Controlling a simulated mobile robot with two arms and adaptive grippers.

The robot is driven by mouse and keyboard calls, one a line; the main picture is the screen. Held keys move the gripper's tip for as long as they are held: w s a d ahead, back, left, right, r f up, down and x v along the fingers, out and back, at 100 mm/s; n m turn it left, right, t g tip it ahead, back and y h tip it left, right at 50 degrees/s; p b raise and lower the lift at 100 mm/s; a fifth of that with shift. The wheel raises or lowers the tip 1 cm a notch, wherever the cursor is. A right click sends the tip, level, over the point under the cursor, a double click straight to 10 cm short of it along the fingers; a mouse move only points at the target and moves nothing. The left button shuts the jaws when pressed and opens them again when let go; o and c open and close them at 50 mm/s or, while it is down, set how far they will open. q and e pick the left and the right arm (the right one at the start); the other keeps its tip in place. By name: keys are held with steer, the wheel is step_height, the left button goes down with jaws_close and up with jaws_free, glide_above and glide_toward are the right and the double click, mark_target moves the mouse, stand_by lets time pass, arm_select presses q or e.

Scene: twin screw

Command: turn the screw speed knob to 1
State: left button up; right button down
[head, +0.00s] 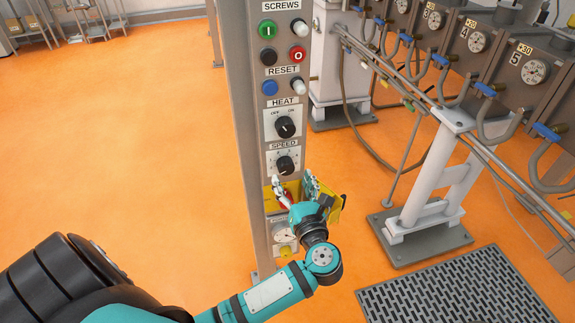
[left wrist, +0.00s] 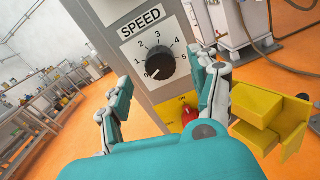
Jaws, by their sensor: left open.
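The screw speed knob (head: 285,165) is a round black dial on a white plate under the SPEED label on the grey control column. In the left wrist view the knob (left wrist: 160,65) shows a white mark at its lower left, near the 0 on the scale. My left gripper (head: 295,186) is just below the knob in the head view, open and empty. In the left wrist view its two fingers (left wrist: 164,78) stand apart on either side of the knob, with no visible contact. My right gripper is not in view.
A red switch (left wrist: 189,114) on a yellow plate sits below the knob, close to my fingers. A yellow box (left wrist: 265,115) juts out at the right. The HEAT knob (head: 285,127) is above. Barrel machinery with pipes (head: 470,45) stands right; orange floor is clear at left.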

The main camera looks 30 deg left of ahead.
mark_target(287, 170)
arm_select(q)
steer(key=x, duration=0.5)
steer(key=shift+p, duration=0.3)
steer(key=c, duration=1.2)
